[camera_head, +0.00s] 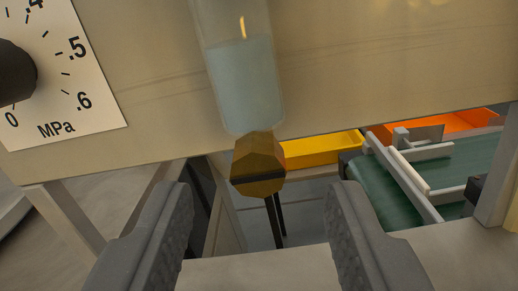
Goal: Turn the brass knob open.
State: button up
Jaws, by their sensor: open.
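The brass knob (259,155) is a small faceted piece with a dark band across its lower part. It sits at the lower end of a clear bowl (243,75) that holds pale bluish liquid or haze. My gripper (262,208) is open. Its two grey ridged fingers stand to the lower left and lower right of the knob, apart from it, with nothing between them. The knob appears a little beyond the fingertips.
A beige panel (370,60) spans the top, with a pressure gauge plate (75,75) marked MPa and a dark round knob at left. Beyond are a yellow tray (322,150), an orange tray (440,125) and a green conveyor (470,165) with grey rails.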

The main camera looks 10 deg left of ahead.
aim_at(258, 171)
jog(key=shift+w, duration=1.2)
grip_shut()
jog(key=shift+d, duration=0.2)
jog(key=shift+a, duration=0.1)
